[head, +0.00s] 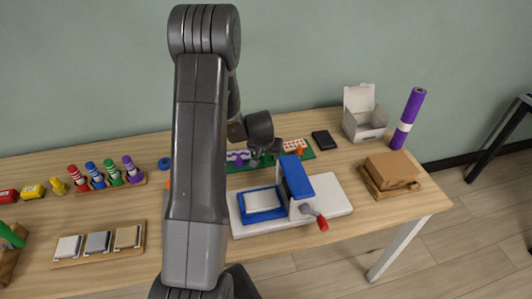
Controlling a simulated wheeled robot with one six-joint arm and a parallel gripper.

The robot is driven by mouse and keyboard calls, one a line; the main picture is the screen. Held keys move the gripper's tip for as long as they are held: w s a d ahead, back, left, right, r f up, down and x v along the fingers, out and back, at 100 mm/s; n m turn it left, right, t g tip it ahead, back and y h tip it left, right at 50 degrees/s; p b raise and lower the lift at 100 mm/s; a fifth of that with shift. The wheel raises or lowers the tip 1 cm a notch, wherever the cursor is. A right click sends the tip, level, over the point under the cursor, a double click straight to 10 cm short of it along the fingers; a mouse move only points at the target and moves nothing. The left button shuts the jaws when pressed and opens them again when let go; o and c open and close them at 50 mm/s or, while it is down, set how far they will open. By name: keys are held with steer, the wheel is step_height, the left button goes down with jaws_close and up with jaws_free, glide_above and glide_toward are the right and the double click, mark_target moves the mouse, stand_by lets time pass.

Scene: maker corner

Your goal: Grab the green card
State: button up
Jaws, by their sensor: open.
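A green mat or board (233,168) lies at the back middle of the table, partly behind my arm, with small cards on it. A small green patch (262,161) shows between a purple-and-white card (238,155) and a white card with red-orange marks (296,146). It may be the green card, but it is partly hidden and too small to be sure. My gripper (268,151) is above this part of the mat, pointing down, with its jaws open. I cannot tell whether the fingers touch anything.
A blue-and-white press with a red-tipped handle (297,186) stands just in front of the mat. A black phone-like slab (324,140), an open white box (366,118), a purple roll (407,117) and brown boxes (391,170) are to the right.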

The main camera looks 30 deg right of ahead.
jaws_close()
